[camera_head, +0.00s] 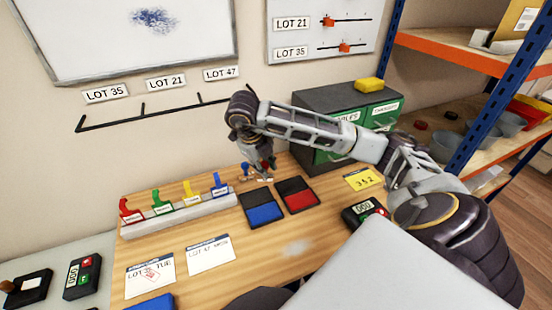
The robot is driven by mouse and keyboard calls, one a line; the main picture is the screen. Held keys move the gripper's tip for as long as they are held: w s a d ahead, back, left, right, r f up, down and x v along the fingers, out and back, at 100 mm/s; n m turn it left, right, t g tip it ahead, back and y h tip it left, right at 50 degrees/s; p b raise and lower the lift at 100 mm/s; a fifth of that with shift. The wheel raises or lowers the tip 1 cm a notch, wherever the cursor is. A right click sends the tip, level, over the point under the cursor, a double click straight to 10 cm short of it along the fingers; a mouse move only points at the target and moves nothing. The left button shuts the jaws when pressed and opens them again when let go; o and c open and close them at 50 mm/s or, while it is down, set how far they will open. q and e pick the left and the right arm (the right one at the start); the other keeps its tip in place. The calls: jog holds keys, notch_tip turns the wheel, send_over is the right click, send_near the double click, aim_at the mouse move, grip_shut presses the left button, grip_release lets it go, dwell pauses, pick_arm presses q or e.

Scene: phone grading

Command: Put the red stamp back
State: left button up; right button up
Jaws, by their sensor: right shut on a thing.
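My right gripper (258,164) is at the back of the wooden table, reaching in from the right. It is shut on a small stamp, and a bit of red (271,162) shows at its fingers. The grip itself is small and partly hidden. A small blue-handled stamp (245,169) stands just left of the fingers. A pale stamp stand seems to lie under the gripper, mostly hidden. An open red ink pad (299,199) and an open blue ink pad (263,213) lie in front. A sheet (150,277) at front left bears a red stamp mark. My left gripper is not in view.
A white rack (180,216) with red, green, yellow and blue handles stands left of the pads. A dark cabinet with green drawers (378,117) stands behind right. A second sheet (211,254), a yellow card (363,179) and a counter device (364,212) lie on the table.

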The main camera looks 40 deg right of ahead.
jog(key=w+d+f+p, duration=0.1)
jog(key=w+d+f, duration=0.2)
jog(key=w+d, duration=0.3)
jog(key=shift+w+d+p, duration=0.4)
jog(key=shift+d, duration=1.85)
jog(key=shift+f, duration=0.1)
jog(key=shift+f+p, duration=0.35)
jog(key=shift+f, duration=0.95)
jog(key=shift+w+d+f+p, duration=0.15)
jog(key=shift+f+p, duration=0.15)
jog(key=shift+f, duration=0.25)
jog(key=shift+f, duration=0.2)
